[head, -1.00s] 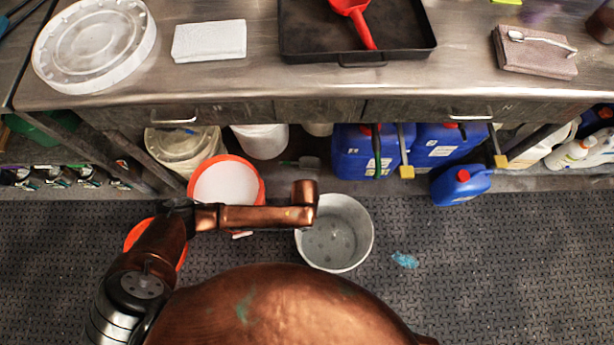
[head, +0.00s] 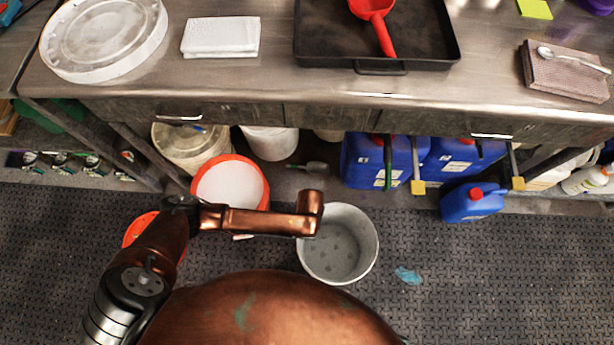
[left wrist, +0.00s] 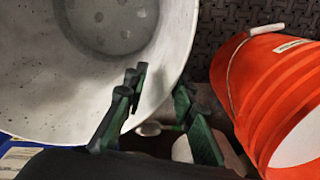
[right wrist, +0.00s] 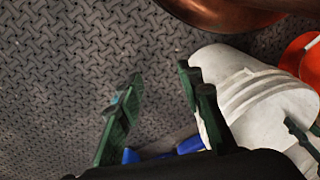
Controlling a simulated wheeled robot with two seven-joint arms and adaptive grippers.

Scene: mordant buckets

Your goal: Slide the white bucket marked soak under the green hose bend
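A white-grey open bucket (head: 362,240) stands upright on the floor in front of the bench, its inside spotted; no soak mark is readable. The left wrist view shows its wall (left wrist: 40,105) close up, and the right wrist view shows a white bucket's outer side (right wrist: 265,100). A green hose-like piece (head: 388,172) hangs before the blue jugs, behind and right of the bucket. My left gripper (left wrist: 160,105) is open, fingers apart at the bucket's rim; whether they straddle it is unclear. My right gripper (right wrist: 160,105) is open beside the white bucket and hidden in the head view.
Orange buckets (head: 262,180) stand left of the white one.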

